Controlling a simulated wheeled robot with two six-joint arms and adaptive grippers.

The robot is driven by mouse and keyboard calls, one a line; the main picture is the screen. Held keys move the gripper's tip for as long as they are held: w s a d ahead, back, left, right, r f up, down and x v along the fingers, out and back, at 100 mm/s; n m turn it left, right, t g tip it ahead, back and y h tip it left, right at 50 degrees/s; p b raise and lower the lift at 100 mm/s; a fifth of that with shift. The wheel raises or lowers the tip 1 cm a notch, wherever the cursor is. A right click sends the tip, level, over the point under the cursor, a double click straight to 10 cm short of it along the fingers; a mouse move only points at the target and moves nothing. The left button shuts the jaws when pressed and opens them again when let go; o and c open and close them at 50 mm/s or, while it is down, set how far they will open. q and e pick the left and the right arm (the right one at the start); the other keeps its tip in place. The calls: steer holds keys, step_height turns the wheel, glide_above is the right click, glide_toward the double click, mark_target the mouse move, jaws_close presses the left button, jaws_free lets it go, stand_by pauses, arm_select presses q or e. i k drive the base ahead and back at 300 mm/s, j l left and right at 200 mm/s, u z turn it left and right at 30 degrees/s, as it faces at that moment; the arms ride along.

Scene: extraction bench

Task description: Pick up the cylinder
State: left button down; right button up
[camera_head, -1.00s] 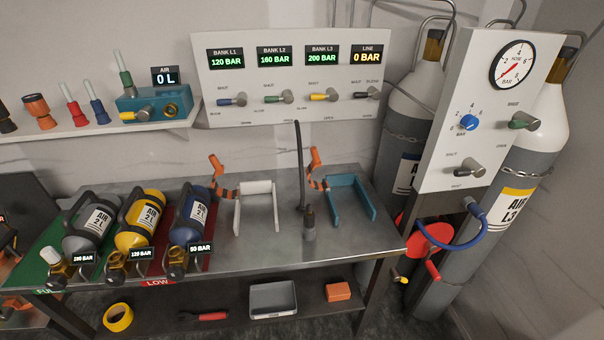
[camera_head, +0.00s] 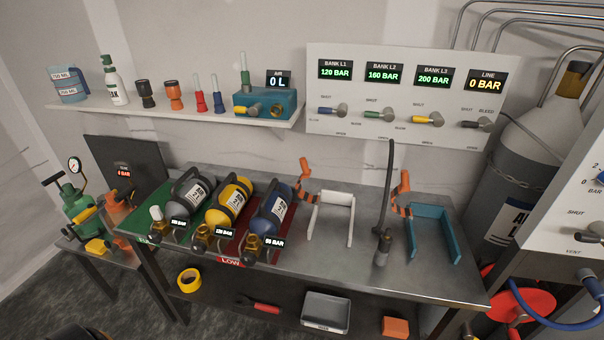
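Three small cylinders with valves lie side by side on the left part of the steel bench. The grey cylinder (camera_head: 189,187) is on the green mat. The yellow cylinder (camera_head: 229,201) is in the middle. The blue cylinder (camera_head: 271,215) is on the red area marked LOW. Each has a small display at its valve; the blue one's reads 50 BAR. Large gas cylinders, one of them grey and white (camera_head: 530,150), stand at the right, partly behind a panel.
A white cradle (camera_head: 331,218) and a teal cradle (camera_head: 433,234) with orange straps stand on the bench (camera_head: 340,262), with an upright hose (camera_head: 386,200) between them. A shelf (camera_head: 190,112) and gauge panel are behind. A green pump (camera_head: 82,215) is at left.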

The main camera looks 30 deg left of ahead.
mark_target(268, 217)
steer(key=u, duration=1.3)
